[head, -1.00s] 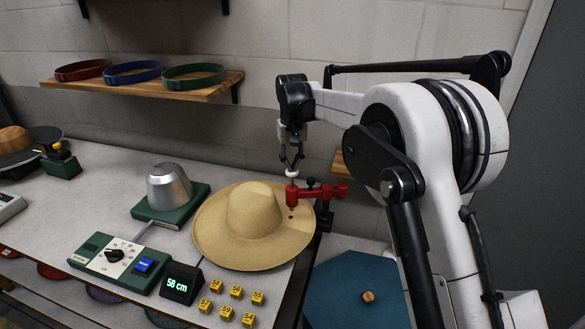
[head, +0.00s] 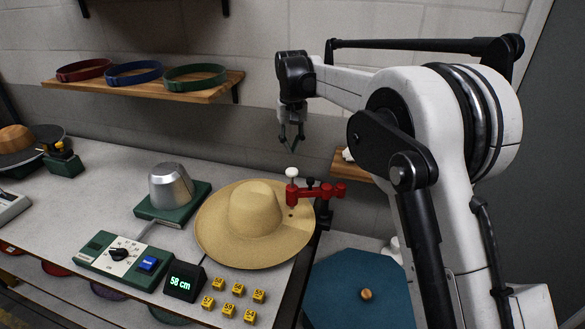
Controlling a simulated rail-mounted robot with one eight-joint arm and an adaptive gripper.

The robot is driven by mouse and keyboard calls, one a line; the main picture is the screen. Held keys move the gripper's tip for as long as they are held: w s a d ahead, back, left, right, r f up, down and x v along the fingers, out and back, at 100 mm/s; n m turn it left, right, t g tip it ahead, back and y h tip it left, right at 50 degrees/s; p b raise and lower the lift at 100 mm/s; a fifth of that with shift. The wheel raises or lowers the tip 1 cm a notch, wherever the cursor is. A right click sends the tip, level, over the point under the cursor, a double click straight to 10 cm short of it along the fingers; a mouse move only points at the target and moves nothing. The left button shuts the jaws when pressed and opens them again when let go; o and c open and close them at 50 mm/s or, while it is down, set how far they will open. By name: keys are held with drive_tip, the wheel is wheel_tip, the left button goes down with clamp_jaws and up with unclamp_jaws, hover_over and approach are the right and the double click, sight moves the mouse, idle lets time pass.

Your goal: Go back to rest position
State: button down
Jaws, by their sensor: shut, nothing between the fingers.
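My gripper (head: 291,147) hangs from my arm in the head view, pointing down. It is shut and empty. It is in the air above the red clamp-like tool (head: 308,194) and its white knob (head: 291,173), apart from them. The straw hat (head: 255,222) lies on the bench just below and to the left, brim flat, with the red tool reaching over its right edge.
A metal hat form (head: 174,184) on a green base stands left of the hat. A green control box (head: 122,257), a 58 cm display (head: 183,281) and several yellow cubes (head: 238,289) lie in front. A shelf (head: 170,92) holds hat bands. A blue octagonal lid (head: 340,290) is at lower right.

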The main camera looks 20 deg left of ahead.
drive_tip(key=shift+r, duration=0.4)
drive_tip(key=s+d+r+m+t+y+b, duration=0.15)
drive_tip(key=s+d+r+b, duration=0.35)
drive_tip(key=d, duration=0.8)
drive_tip(key=s+d+r+m+t+h, duration=0.1)
drive_tip(key=s+d+r+m+t, duration=0.15)
drive_tip(key=s+d, duration=0.8)
drive_tip(key=s+d+f+m+t+b, duration=0.1)
drive_tip(key=s+d+f+b, duration=0.1)
drive_tip(key=s+d+f, duration=0.5)
drive_tip(key=s+d+f+m+t+b, duration=0.1)
drive_tip(key=s+d+f+t+b, duration=0.1)
drive_tip(key=s+d+f, duration=0.5)
drive_tip(key=s+d+b, duration=0.1)
drive_tip(key=s+d, duration=0.5)
drive_tip(key=d, duration=0.1)
drive_tip(key=shift+s+d+f+b, duration=0.15)
drive_tip(key=shift+s+d+b, duration=0.05)
drive_tip(key=shift+s+b, duration=0.2)
